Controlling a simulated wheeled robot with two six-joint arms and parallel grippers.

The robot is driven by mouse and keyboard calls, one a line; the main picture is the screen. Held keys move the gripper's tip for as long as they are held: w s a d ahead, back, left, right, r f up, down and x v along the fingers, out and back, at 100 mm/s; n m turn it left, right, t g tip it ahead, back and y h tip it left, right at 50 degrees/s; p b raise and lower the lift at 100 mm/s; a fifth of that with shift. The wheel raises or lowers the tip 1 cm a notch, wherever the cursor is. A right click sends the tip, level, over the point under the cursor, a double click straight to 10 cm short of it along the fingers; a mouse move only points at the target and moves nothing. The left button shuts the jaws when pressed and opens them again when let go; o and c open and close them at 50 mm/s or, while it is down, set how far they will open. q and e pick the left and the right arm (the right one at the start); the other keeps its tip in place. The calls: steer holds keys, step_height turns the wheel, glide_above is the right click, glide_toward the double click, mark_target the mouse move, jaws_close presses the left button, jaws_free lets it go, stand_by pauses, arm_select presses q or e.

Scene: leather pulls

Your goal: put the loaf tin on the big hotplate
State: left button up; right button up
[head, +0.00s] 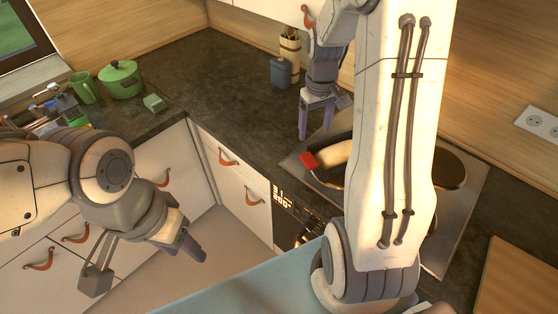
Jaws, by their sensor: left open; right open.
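A pale, long thing (336,153) with a dark edge and a red end piece (309,160) lies at the left part of the hob; it may be the loaf tin, but my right arm hides part of it. A dark round hotplate (451,171) shows at the right of the hob, also partly covered by my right arm. I cannot tell if it is the big one. My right gripper (315,130) is open and empty, pointing down above the counter, just up from the red end piece. My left gripper (187,247) is open and empty over the floor, in front of the drawers.
The hob (470,200) is set in the dark worktop (215,85). A green pot (121,80), a green mug (83,88) and a green block (154,103) stand at the left. A blue container (281,72) and a utensil holder (290,50) are at the back corner. A wooden board (515,280) lies at the lower right.

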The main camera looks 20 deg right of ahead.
steer(key=s+a+r+n, duration=0.2)
steer(key=s+a+r, duration=0.1)
steer(key=a, duration=0.6)
steer(key=s+a+r+n, duration=0.2)
steer(key=s+a, duration=0.1)
steer(key=a, duration=0.7)
steer(key=s+a+n, duration=0.1)
steer(key=s+a, duration=0.3)
steer(key=s, duration=0.3)
steer(key=s+a+r+n+y, duration=0.1)
steer(key=s+a, duration=0.3)
steer(key=s, duration=0.4)
steer(key=shift+a+r+n, duration=0.2)
steer(key=shift+r+n, duration=0.05)
steer(key=shift+n, duration=0.35)
